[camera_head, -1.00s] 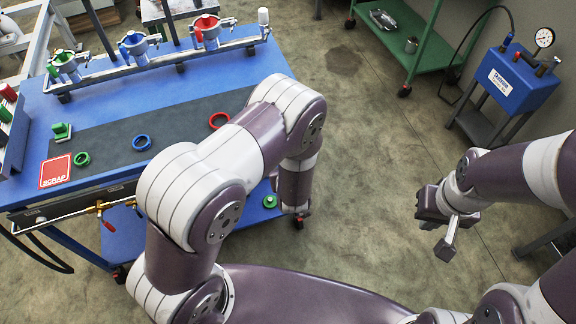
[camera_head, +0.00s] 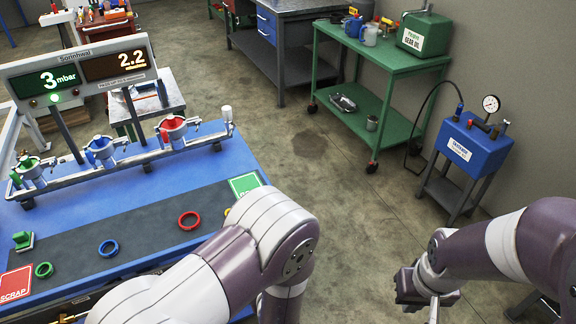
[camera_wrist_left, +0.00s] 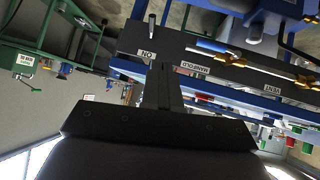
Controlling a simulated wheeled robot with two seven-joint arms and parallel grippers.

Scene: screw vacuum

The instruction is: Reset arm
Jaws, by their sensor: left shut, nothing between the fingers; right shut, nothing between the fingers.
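My right gripper (camera_head: 432,300) is at the lower right of the head view, shut and empty, over the floor and clear of the bench. My left arm crosses the bottom of the head view, and its gripper is hidden there. In the left wrist view my left gripper (camera_wrist_left: 165,85) is shut and empty, with the bench's dark edge panel (camera_wrist_left: 215,55) and its labels beyond it. On the blue bench (camera_head: 120,185) are a green ring (camera_head: 43,269), a blue ring (camera_head: 108,248) and a red ring (camera_head: 188,220). Green, blue and red cups (camera_head: 173,128) stand on a rail behind.
A gauge display (camera_head: 85,70) reads 3 mbar and 2.2. A red scrap pad (camera_head: 15,284) lies at the bench's left. A green cart (camera_head: 385,105) and a blue pump box (camera_head: 472,148) stand to the right. The floor between them is open.

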